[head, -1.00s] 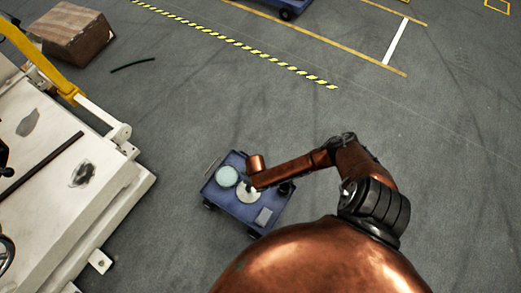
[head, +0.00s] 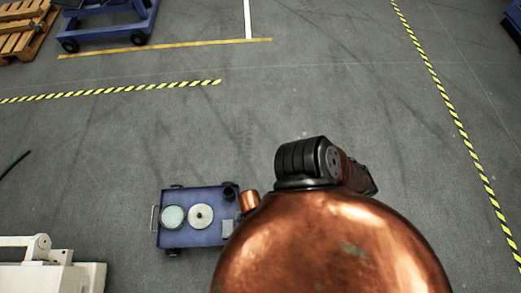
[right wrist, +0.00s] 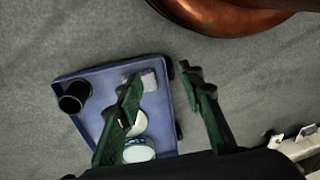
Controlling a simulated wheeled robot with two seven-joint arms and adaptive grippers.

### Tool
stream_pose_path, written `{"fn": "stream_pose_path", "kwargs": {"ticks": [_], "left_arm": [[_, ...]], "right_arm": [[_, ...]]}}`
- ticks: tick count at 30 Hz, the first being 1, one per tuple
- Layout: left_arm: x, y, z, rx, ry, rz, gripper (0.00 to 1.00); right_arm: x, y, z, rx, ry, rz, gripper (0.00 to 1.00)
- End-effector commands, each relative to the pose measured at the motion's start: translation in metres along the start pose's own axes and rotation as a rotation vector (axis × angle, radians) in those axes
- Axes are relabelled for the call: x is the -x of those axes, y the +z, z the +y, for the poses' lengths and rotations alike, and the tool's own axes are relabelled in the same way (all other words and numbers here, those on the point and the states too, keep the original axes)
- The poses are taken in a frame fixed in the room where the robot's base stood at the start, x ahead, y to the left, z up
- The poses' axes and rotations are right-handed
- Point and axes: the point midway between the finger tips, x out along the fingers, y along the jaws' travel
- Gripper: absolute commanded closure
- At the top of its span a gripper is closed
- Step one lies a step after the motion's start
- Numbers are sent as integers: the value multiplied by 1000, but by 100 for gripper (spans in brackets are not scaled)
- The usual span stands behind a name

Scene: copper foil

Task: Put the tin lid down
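A cream disc with a small centre mark, seemingly the tin lid (head: 200,216), lies on the blue cart (head: 186,239). Beside it on the left is a round pale blue-green tin (head: 173,217). In the right wrist view the tin (right wrist: 138,151) and the pale disc (right wrist: 138,124) are partly hidden behind one finger. My right gripper (right wrist: 162,75) is open, its green fingers wide apart over the cart's edge. I see nothing held between them. My left gripper is in neither view.
A black cup (right wrist: 73,98) and a grey block (right wrist: 146,80) also sit on the cart; the block shows in the head view (head: 228,228). White machinery (head: 50,270) stands at lower left.

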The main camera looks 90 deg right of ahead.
Motion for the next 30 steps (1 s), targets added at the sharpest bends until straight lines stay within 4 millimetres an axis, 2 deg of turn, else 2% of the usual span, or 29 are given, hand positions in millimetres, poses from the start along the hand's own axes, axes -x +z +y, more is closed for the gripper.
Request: {"fn": "stream_pose_path", "kwargs": {"ticks": [1,3,6,9,27,30], "left_arm": [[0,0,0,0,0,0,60],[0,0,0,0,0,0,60],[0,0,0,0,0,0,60],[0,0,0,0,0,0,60],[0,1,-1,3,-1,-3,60],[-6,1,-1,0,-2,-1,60]], "right_arm": [[14,22,8,-44,21,-18,65],[30,45,21,-80,55,-41,65],[46,68,33,-113,90,-68,65],[53,78,37,-127,105,-80,65],[53,79,38,-125,106,-81,65],[48,79,38,-122,108,-78,65]]}}
